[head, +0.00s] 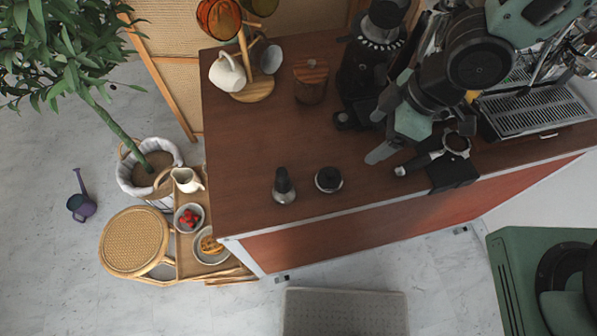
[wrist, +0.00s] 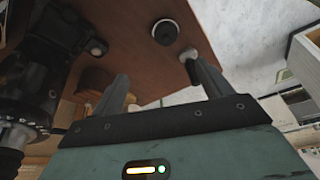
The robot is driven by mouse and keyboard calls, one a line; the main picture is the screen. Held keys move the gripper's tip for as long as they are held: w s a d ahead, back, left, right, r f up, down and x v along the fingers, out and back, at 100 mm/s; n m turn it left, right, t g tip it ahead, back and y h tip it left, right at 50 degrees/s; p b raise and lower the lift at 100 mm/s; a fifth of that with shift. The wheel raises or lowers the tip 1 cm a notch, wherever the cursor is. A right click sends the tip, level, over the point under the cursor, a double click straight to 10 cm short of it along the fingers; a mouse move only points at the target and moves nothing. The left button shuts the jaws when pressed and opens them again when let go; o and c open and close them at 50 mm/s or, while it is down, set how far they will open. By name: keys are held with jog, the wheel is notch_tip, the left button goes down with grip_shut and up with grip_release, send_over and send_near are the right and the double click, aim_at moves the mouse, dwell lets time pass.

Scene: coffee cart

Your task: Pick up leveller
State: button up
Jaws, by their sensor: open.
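The leveller (head: 328,180), a short round black puck with a pale rim, sits on the brown counter near its front edge. In the wrist view the leveller (wrist: 165,32) shows at the top, beyond the fingertips and apart from them. My gripper (head: 383,153) is above the counter to the right of the leveller. In the wrist view my gripper (wrist: 162,84) has its two fingers spread, with nothing between them. One finger is largely hidden in the head view.
A tamper (head: 284,188) stands just left of the leveller; it also shows in the wrist view (wrist: 189,60). A portafilter (head: 435,157) on a black stand is at the right, near my gripper. A grinder (head: 365,70) and wooden canister (head: 311,80) stand behind. The counter's left front is clear.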

jog(key=a, duration=0.2)
jog(key=b, duration=0.4)
send_over(331, 173)
jog(key=d, duration=0.1)
jog(key=shift+n+y, duration=0.3)
jog(key=f, duration=1.1)
jog(key=shift+w+f, duration=0.1)
jog(key=shift+w, duration=0.2)
jog(key=shift+s+a+f+p, duration=0.1)
jog(key=shift+a+f+p, duration=0.1)
jog(key=shift+f, duration=0.55)
jog(key=shift+s+a+f+p, duration=0.1)
jog(key=shift+f+p, duration=0.1)
jog(key=shift+f, duration=0.5)
jog(key=shift+s+a+f+p, duration=0.1)
jog(key=shift+a+f+p, duration=0.1)
jog(key=shift+f, duration=0.55)
jog(key=shift+a+f, duration=0.1)
jog(key=shift+f, duration=0.35)
jog(key=c, duration=1.2)
